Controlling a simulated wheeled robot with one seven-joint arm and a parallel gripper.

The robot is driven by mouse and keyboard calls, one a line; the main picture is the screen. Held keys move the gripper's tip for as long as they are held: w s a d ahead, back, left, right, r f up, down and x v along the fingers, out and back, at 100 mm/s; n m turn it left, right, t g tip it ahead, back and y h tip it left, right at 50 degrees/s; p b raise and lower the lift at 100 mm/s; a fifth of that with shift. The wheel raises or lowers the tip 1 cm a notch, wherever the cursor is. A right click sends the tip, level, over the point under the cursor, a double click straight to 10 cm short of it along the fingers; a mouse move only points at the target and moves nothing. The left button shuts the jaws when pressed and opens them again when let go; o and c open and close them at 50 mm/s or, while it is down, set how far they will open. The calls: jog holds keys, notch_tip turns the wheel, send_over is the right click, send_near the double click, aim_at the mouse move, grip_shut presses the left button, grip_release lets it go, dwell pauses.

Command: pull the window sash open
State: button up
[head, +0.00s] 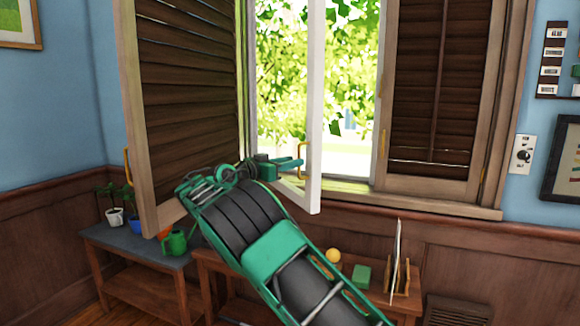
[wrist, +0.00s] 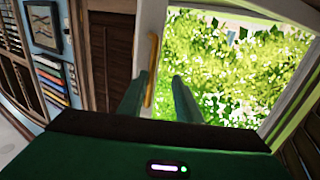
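The white window sash (head: 314,110) stands swung out from its frame into the room, with foliage seen through the opening. Its yellow handle (head: 302,160) is upright on the sash's free edge; it also shows in the wrist view (wrist: 153,65). My gripper (head: 298,163) is at the handle's height, right by it. In the wrist view my green fingers (wrist: 160,90) are apart, with the handle between them and nearer the left finger. A gap shows on the right finger's side. I cannot tell whether the left finger touches the handle.
A slatted shutter (head: 190,85) stands open at left; another shutter (head: 435,90) is at right. Below are a grey-topped table (head: 125,240) with potted plants and a green watering can (head: 174,242), and a wooden bench (head: 235,270) with a yellow ball (head: 333,255) and green block (head: 361,276).

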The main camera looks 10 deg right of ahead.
jog(key=shift+a+f, duration=0.1)
jog(key=shift+a, duration=0.05)
jog(key=v, duration=1)
jog(key=shift+a, duration=0.2)
